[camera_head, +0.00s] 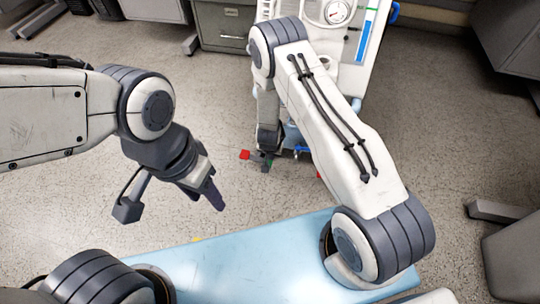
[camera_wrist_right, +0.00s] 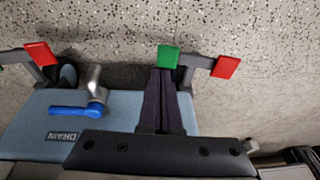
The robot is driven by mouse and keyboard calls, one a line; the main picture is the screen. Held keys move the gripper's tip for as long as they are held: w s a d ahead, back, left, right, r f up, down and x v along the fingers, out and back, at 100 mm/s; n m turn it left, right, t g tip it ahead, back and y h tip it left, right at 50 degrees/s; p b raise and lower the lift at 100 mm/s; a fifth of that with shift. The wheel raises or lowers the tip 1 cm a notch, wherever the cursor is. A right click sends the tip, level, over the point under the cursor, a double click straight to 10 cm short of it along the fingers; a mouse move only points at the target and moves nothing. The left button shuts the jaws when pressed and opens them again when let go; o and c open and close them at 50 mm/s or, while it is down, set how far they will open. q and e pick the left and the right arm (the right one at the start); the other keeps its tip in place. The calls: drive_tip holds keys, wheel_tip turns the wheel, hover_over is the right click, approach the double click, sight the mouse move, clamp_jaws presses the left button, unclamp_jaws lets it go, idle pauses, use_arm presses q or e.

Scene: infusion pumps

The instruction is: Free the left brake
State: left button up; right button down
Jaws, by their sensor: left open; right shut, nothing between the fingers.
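The left brake has a red tab (camera_head: 245,155) and a green tab (camera_head: 268,161) at the foot of the white-and-blue machine (camera_head: 345,60). In the right wrist view the picture is turned round: the green tab (camera_wrist_right: 168,57) and red tab (camera_wrist_right: 226,67) sit on a grey bar at the right. My right gripper (camera_wrist_right: 165,75) is shut and empty, its tips right at the green tab; I cannot tell whether they touch. My left gripper (camera_head: 214,197) is open and empty over the floor, left of the brake.
Another red tab (camera_wrist_right: 42,53) is at the left in the wrist view. A blue-handled drain lever (camera_wrist_right: 77,111) lies between, on the light-blue base (camera_wrist_right: 25,125). Grey cabinets (camera_head: 225,25) stand behind. The speckled floor (camera_head: 90,215) at left is clear.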

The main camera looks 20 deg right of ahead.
drive_tip(key=s+d+r+p, duration=0.1)
drive_tip(key=s+r+p, duration=0.2)
drive_tip(key=r, duration=0.5)
drive_tip(key=shift+s+d+r, duration=0.15)
drive_tip(key=shift+s+d, duration=0.15)
drive_tip(key=shift+s, duration=0.15)
drive_tip(key=s+a+r+n+g+y+p, duration=0.1)
drive_tip(key=s+a+r+n, duration=0.2)
drive_tip(key=a+r, duration=0.55)
drive_tip(key=s+a+r+n+y+p, duration=0.1)
drive_tip(key=s+a+r+n+y, duration=0.2)
drive_tip(key=r, duration=1)
drive_tip(key=s+r+n+g+h+p, duration=0.2)
drive_tip(key=s+r+n, duration=0.5)
drive_tip(key=s+r, duration=0.95)
wheel_tip(320, 180, up, 36)
drive_tip(key=s+p, duration=0.1)
drive_tip(key=p, duration=3.7)
drive_tip(key=shift+s+r, duration=0.25)
drive_tip(key=shift+s, duration=0.15)
